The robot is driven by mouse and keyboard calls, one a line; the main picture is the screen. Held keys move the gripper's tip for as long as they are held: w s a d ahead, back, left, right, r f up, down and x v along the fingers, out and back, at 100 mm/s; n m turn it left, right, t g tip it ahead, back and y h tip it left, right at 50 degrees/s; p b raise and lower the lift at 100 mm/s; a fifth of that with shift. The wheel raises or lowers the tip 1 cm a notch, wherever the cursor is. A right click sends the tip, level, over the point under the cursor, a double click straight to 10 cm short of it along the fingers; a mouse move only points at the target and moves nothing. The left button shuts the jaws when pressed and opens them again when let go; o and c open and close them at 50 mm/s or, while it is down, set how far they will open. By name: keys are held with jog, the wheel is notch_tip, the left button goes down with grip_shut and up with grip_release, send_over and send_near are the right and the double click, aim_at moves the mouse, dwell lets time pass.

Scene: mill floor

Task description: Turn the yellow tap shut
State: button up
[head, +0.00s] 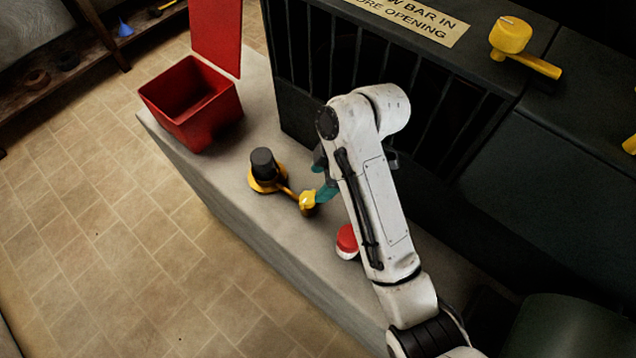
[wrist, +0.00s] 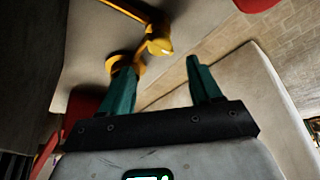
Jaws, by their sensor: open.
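A yellow fitting with a dark upright cylinder (head: 264,165) stands on the bench in the head view. A yellow bar runs from it to a yellow rounded end (head: 308,199). This yellow end also shows in the wrist view (wrist: 159,45), just beyond my fingertips. Another yellow knob with a lever (head: 511,37) sits on top of the dark machine; I cannot tell from looks alone which is the tap. My gripper (head: 322,180) is open, its teal fingers (wrist: 163,75) apart and beside the yellow end. My arm hides part of the gripper.
A red open box (head: 195,105) stands at the bench's far end. A red button with a white base (head: 347,241) is close to my arm. The dark barred machine (head: 405,90) backs the bench. A tiled floor (head: 120,220) is clear at left.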

aim_at(308, 197)
jog(key=x, duration=0.7)
jog(key=shift+f, duration=0.2)
jog(key=c, duration=1)
